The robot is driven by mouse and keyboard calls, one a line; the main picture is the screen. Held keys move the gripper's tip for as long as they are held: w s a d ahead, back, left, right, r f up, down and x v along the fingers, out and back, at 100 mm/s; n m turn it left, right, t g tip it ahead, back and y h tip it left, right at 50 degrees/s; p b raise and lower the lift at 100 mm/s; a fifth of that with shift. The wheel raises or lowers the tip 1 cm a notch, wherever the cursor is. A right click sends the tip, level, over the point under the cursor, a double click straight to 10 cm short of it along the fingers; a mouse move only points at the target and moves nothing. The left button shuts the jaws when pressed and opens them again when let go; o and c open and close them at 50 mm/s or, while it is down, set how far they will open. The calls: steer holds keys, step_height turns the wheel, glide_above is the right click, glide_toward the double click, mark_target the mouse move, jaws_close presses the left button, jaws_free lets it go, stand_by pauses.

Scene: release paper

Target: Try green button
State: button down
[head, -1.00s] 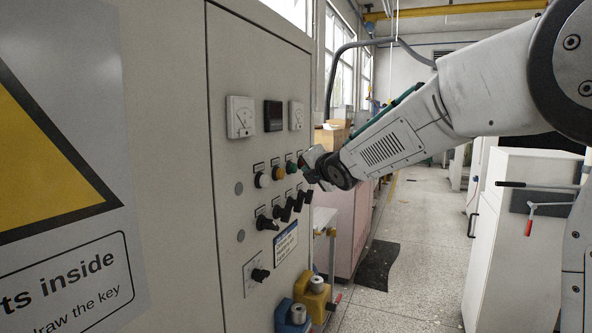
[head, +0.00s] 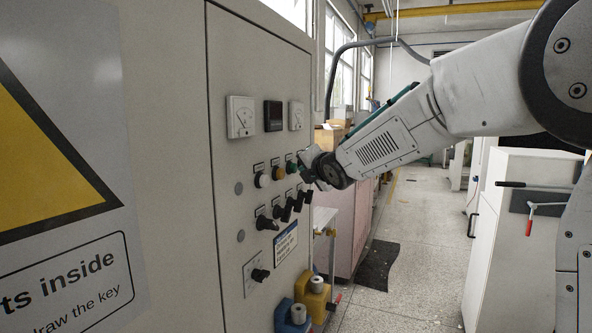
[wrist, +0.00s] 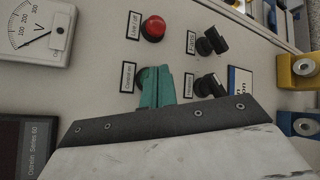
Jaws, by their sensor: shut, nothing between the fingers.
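The green button (head: 291,167) is on the grey cabinet panel, in the upper row of round controls in the head view. My gripper (wrist: 153,75) is shut and empty, with its teal fingertips against or just in front of the panel at that button's place. In the wrist view the fingertips cover the green button, so I cannot tell whether they touch it or it is pressed in. A label sits just left of the fingertips in that view.
A red button (wrist: 153,27) is beside the fingertips. In the head view, an orange button (head: 278,173) and a white one (head: 261,180) lie to the left. Black rotary knobs (head: 277,212) sit below; gauges (head: 240,117) are above.

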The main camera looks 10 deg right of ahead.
steer(key=shift+w+a, duration=0.3)
steer(key=shift+a, duration=0.05)
stand_by(0.7)
steer(key=shift+s+d, duration=0.55)
steer(key=shift+d, duration=0.1)
stand_by(0.3)
steer(key=shift+s+d, duration=0.75)
steer(key=shift+d, duration=0.3)
steer(key=shift+s+d, duration=0.7)
steer(key=shift+d, duration=0.3)
